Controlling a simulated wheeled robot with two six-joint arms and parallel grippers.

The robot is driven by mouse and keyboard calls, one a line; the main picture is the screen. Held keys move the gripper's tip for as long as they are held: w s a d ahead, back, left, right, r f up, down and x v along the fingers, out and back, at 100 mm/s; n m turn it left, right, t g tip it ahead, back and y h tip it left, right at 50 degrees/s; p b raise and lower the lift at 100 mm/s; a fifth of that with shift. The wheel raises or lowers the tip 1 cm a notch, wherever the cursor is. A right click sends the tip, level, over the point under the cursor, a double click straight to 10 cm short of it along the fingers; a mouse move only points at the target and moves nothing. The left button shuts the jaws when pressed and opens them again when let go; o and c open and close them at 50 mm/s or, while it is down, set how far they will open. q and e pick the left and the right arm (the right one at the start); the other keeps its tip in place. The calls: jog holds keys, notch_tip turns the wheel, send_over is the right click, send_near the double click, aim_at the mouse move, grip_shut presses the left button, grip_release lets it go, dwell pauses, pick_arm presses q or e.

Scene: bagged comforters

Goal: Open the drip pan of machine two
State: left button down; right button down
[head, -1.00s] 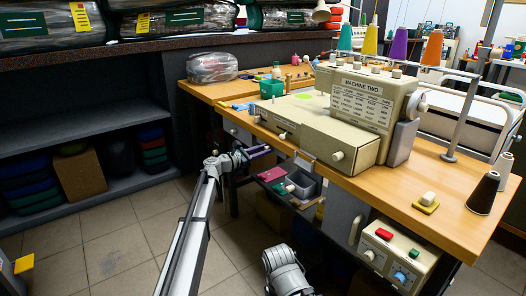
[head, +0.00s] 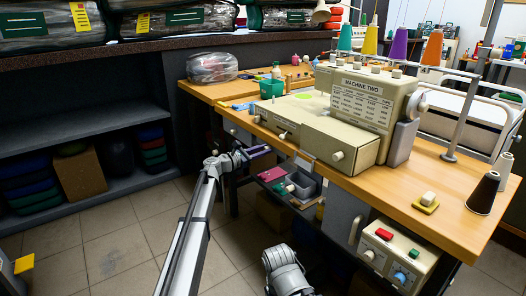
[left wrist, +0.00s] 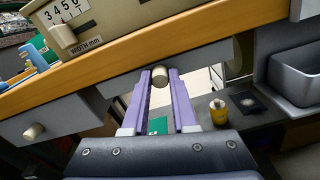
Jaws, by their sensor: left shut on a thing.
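Machine two (head: 362,105) is a beige sewing machine on the wooden table, with its name on a label. In the left wrist view, a grey panel (left wrist: 212,54) with a round pale knob (left wrist: 160,72) sits just under the table edge, below the machine; it looks like the drip pan front. My left gripper (head: 262,151) is under the table's front edge. In the left wrist view its purple fingers (left wrist: 161,82) are shut on the knob, one on each side. The pan's inside is not visible. My right gripper is not in view.
Another knobbed drawer front (left wrist: 45,128) is left of the panel. A control box (head: 398,255) hangs at the right. Tiled floor (head: 110,240) is open at the left.

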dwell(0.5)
pick_arm(q)
jog(key=v, duration=1.9)
jog(key=shift+s, duration=0.15)
jog(key=shift+a, duration=0.1)
jog(key=c, duration=1)
grip_release()
jog(key=shift+a, duration=0.1)
jog(key=v, duration=0.7)
jog(key=shift+s+a, duration=0.25)
jog(key=shift+a, duration=0.05)
